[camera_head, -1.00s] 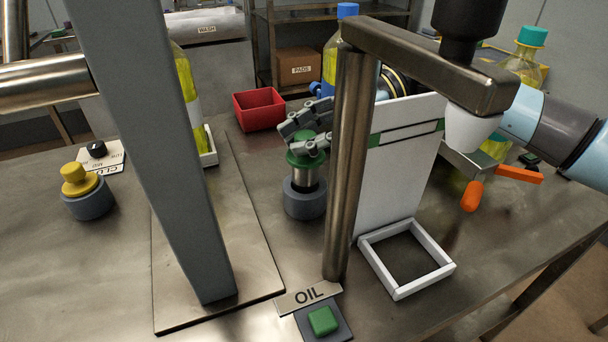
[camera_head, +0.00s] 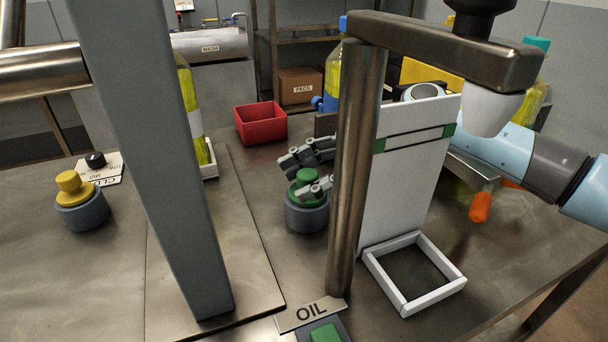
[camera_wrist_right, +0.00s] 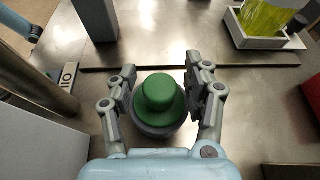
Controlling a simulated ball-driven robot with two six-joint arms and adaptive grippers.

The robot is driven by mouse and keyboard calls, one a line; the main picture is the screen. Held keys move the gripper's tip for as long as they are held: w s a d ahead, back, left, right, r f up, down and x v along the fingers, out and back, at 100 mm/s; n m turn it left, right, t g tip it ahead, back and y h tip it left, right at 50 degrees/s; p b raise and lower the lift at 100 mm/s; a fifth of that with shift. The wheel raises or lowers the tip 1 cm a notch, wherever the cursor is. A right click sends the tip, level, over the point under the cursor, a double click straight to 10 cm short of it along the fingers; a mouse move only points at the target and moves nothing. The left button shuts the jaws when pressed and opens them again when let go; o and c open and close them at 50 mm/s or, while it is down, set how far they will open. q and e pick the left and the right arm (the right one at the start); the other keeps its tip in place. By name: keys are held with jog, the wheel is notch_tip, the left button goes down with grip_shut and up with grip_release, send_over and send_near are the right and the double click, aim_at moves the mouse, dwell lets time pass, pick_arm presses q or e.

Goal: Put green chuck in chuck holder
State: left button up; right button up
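The green chuck (camera_head: 306,190) sits upright and low in a round grey holder (camera_head: 305,216) on the steel table. In the right wrist view, the green chuck (camera_wrist_right: 159,97) is between my right fingers, with part of the grey holder (camera_wrist_right: 160,131) around it. My right gripper (camera_head: 310,172) is over the chuck, one finger on each side. In the wrist view its fingers (camera_wrist_right: 160,88) stand a little apart from the chuck, so it looks open. The chuck's lower body is hidden in the holder. My left gripper is not in view.
A steel post (camera_head: 352,180) and white upright panel (camera_head: 408,180) stand close right of the holder. A yellow chuck (camera_head: 73,187) sits in another grey holder at left. A red bin (camera_head: 261,130) stands behind. An OIL sign (camera_head: 310,314) and green button (camera_head: 326,334) are in front.

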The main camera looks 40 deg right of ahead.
jog(key=shift+d+r, duration=0.1)
jog(key=shift+r, duration=0.1)
jog(key=v, duration=1.2)
